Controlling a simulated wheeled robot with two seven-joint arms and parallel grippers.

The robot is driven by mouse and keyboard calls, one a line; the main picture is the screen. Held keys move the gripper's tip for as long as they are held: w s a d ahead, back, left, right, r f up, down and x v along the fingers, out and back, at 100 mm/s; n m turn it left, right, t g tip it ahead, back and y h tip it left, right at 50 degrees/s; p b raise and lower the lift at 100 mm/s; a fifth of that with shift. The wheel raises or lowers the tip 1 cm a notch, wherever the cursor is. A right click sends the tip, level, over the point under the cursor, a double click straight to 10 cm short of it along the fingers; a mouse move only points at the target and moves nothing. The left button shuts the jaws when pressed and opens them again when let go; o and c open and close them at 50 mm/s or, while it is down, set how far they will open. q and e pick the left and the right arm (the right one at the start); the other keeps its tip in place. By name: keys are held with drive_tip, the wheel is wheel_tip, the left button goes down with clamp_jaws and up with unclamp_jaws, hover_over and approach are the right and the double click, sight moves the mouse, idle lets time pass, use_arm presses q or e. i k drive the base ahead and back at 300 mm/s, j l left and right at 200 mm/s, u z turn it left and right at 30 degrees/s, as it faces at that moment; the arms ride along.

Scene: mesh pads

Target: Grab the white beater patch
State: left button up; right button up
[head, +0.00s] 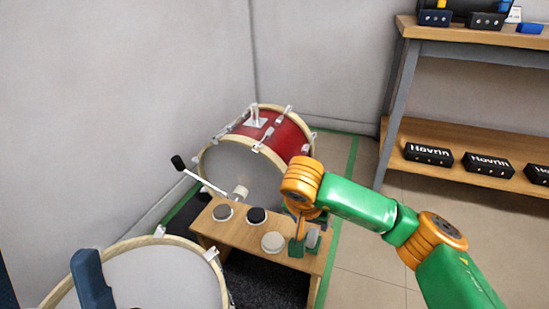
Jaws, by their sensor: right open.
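A round white patch (273,242) lies flat on the small wooden bench (238,236), close to its right part. A grey-white disc (222,213) and a black disc (257,215) lie farther left on the same bench. Another pale grey disc (313,238) shows at the right end, partly behind my gripper. My right gripper (303,243) points down over the right end of the bench, just right of the white patch. It is open, and I see nothing held in it. Its fingers are small in the picture. My left gripper is not in view.
A red bass drum (287,138) stands behind the bench, with a small white block (240,192) in front of its head. A second drum (150,279) and a dark blue upright part (89,278) fill the lower left. A shelf (395,135) with black boxes stands at right.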

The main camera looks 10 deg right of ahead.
sight(272, 242)
drive_tip(key=k+j, duration=1.2)
drive_tip(key=j, duration=0.15)
